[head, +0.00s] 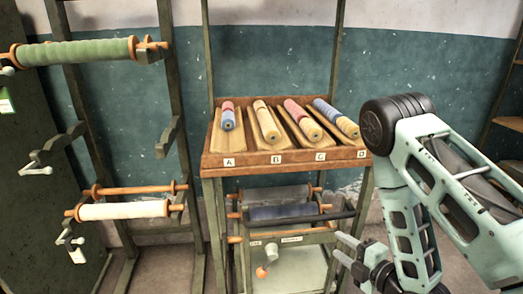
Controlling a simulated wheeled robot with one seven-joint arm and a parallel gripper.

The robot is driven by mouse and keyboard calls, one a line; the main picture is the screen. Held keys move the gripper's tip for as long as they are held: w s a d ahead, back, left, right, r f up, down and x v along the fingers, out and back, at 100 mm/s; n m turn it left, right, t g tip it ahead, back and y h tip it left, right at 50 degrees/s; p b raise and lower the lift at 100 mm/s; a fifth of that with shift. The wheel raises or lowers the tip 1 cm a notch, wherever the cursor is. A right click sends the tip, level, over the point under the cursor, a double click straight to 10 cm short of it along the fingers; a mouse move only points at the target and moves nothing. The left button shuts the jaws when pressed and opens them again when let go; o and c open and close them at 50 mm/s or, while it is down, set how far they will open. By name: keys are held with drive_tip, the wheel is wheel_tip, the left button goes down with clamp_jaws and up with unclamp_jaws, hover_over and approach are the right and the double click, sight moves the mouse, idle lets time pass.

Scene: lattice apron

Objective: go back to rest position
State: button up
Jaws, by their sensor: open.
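My arm comes in from the right side of the head view and folds down beside the wooden stand. My gripper (341,247) is low at the bottom right, in front of the stand's right leg. Its two pale fingers point left and are apart, with nothing seen between them. The gripper's body is partly hidden by the arm and cut by the picture's lower edge.
A sloped rack (290,158) with slots A to D holds coloured rolls. Below it are dark rollers (285,212) and a crank (266,268). At left, a frame carries a green roll (75,52) and a white roll (123,210). A shelf edge (510,123) shows at far right.

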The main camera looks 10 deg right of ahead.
drive_tip(key=s+a+r+m+g+h+p, duration=0.2)
drive_tip(key=a+r+m+g+p, duration=0.3)
drive_tip(key=a+r+m+g, duration=0.45)
drive_tip(key=s+a+r+m+g+h+p, duration=0.1)
drive_tip(key=s+r+m+g, duration=0.1)
drive_tip(key=s+r, duration=0.5)
drive_tip(key=s+a+r+m+g+h+p, duration=0.2)
drive_tip(key=s+r, duration=0.6)
drive_tip(key=s, duration=0.5)
drive_tip(key=shift+s+r+g+h, duration=0.25)
drive_tip(key=shift+s+g+h, duration=0.1)
drive_tip(key=shift+g, duration=0.2)
